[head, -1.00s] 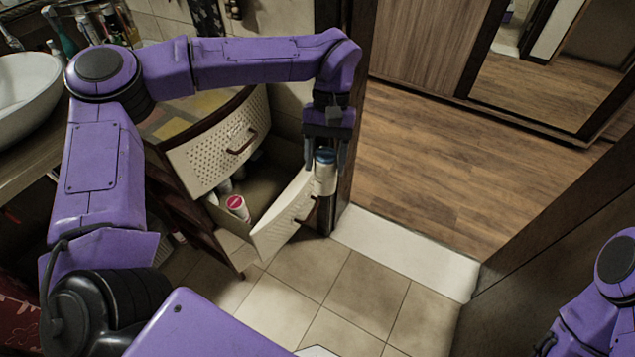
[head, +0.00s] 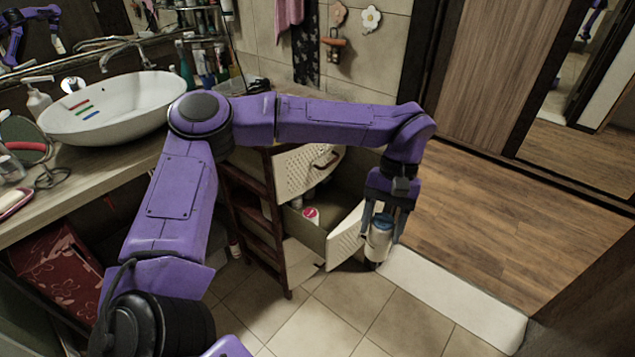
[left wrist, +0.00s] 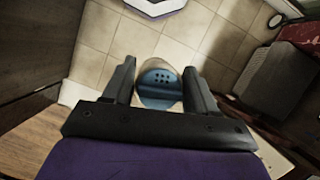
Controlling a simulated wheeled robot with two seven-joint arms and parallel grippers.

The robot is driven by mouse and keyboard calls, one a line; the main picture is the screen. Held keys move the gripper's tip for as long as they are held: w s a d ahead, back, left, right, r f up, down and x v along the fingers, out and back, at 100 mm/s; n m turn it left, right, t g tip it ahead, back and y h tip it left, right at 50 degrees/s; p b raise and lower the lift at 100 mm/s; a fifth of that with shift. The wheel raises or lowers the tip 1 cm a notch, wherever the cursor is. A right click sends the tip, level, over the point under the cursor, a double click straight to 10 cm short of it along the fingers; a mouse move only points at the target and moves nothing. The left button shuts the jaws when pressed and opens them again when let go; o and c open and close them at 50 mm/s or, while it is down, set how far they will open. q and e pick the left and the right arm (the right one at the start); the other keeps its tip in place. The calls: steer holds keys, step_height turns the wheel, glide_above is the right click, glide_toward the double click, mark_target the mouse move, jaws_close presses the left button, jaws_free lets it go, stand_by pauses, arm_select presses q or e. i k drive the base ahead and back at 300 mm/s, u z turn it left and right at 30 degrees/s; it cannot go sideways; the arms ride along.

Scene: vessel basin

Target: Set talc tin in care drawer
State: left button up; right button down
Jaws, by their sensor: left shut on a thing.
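My left gripper (head: 382,226) is shut on the talc tin (head: 378,243), a pale cylinder with a blue top. In the left wrist view the tin's blue lid with small holes (left wrist: 158,88) shows between the two fingers (left wrist: 160,85). The tin hangs upright, in front of or beside the outer end of the open drawer (head: 345,237); I cannot tell whether it is over the drawer. The drawer has a white perforated front and holds a container with a pink and white lid (head: 311,215) and other items partly hidden behind it. My right gripper is not in view.
Above it, another drawer front (head: 305,168) with a brown handle overhangs the back of the open drawer. A basin (head: 110,107) stands on the counter at left. A dark door frame (head: 432,70) rises behind my left gripper. Tiled floor in front is clear.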

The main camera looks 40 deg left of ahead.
mark_target(344, 214)
steer(key=u, duration=0.75)
steer(key=i, duration=1)
